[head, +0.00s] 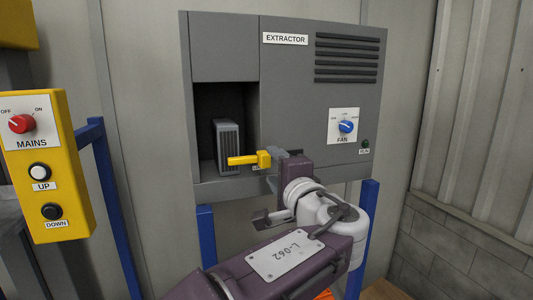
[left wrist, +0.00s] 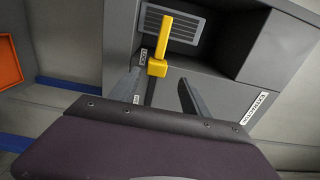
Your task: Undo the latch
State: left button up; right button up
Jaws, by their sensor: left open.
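The latch is a yellow handle (head: 248,159) on the front of the grey extractor cabinet (head: 225,47). Its bar points left, across the front of a grey ribbed unit (head: 227,146) in the dark open bay. In the left wrist view the latch (left wrist: 158,67) shows with its bar pointing up over the ribbed unit (left wrist: 178,23). A LOCK label (left wrist: 144,55) is beside its hub. My left gripper (head: 273,168) is open at the hub's right side. In the left wrist view its two fingers (left wrist: 158,90) are apart, with the hub centred just beyond; contact cannot be told.
The cabinet carries a blue FAN knob (head: 346,126), a green RUN lamp (head: 365,144) and vent slots (head: 347,58). A yellow control box (head: 66,205) with a red MAINS knob (head: 21,123) stands at the left. Blue posts (head: 206,232) support the cabinet.

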aim_at(267, 162)
pick_arm(q)
jog(key=x, duration=0.2)
jog(key=p+x, duration=0.1)
jog(key=x, duration=0.2)
jog(key=f+p+x, duration=0.1)
jog(key=x, duration=0.1)
jog(key=shift+w+a, duration=0.2)
jog(key=shift+r, duration=0.1)
jog(key=shift+s+d+r, duration=0.15)
jog(key=shift+s+d, duration=0.05)
jog(key=shift+s, duration=0.4)
jog(key=shift+w, duration=0.3)
jog(key=c, duration=0.5)
jog(key=shift+w, duration=0.2)
jog(key=c, duration=0.5)
grip_shut()
jog(key=shift+a, duration=0.1)
pick_arm(e)
jog(key=r, duration=0.1)
jog(key=w+r, duration=0.1)
jog(key=shift+w+a+r, duration=0.2)
jog(key=shift+r, duration=0.15)
pick_arm(q)
jog(key=shift+f, duration=0.3)
